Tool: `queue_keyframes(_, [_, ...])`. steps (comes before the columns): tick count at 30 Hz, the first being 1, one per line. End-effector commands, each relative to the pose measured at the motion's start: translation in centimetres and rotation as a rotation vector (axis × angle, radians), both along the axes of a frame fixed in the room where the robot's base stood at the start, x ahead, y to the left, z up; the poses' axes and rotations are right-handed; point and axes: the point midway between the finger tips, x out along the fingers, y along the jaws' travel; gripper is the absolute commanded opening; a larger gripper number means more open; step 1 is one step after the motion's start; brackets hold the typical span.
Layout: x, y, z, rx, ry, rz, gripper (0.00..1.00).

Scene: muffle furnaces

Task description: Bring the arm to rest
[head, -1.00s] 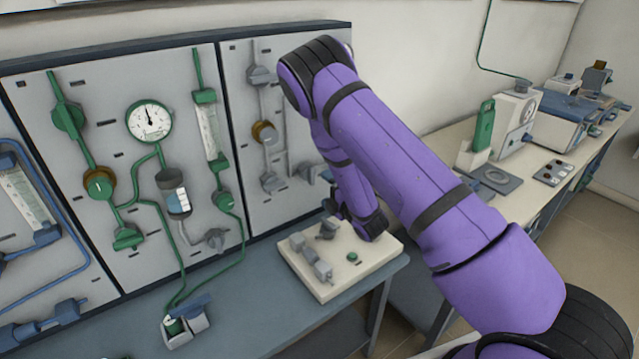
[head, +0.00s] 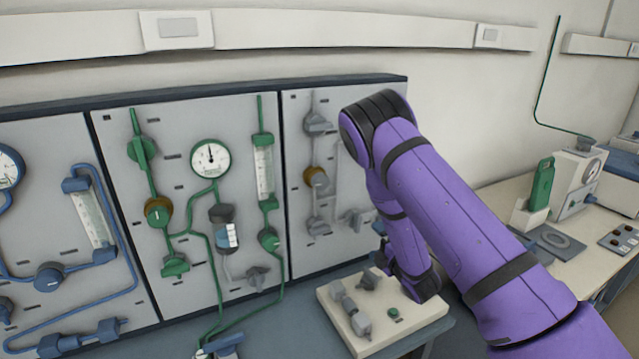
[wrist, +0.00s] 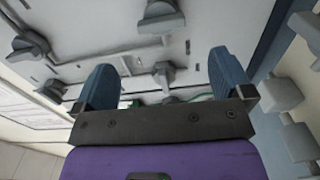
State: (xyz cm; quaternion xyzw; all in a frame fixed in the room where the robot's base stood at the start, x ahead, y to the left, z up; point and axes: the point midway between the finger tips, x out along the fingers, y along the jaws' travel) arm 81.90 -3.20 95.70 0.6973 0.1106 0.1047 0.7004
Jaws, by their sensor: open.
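My purple arm (head: 455,220) reaches in from the lower right of the head view, bends at a black-capped joint high up, and its forearm hangs down toward the bench. In the wrist view my gripper (wrist: 163,85) shows two blue fingers spread wide apart, with nothing between them. Behind the fingers is a grey panel with grey knobs and pipes (wrist: 165,75). In the head view the gripper's fingers are hidden behind the arm; the wrist end is beside a cream block (head: 345,318) with grey fittings and a green button.
A panel with green pipes and a gauge (head: 210,158) stands behind the bench, with a blue-piped panel (head: 85,225) on its left. A rail (head: 350,35) runs along the wall.

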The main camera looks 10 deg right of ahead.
Motion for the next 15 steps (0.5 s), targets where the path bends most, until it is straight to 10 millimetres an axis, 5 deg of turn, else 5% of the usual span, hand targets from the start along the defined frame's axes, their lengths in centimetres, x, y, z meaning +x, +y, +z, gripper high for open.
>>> queue_keyframes(15, [1.9,-2.5,11.0,0.325,0.268,-0.254,0.98])
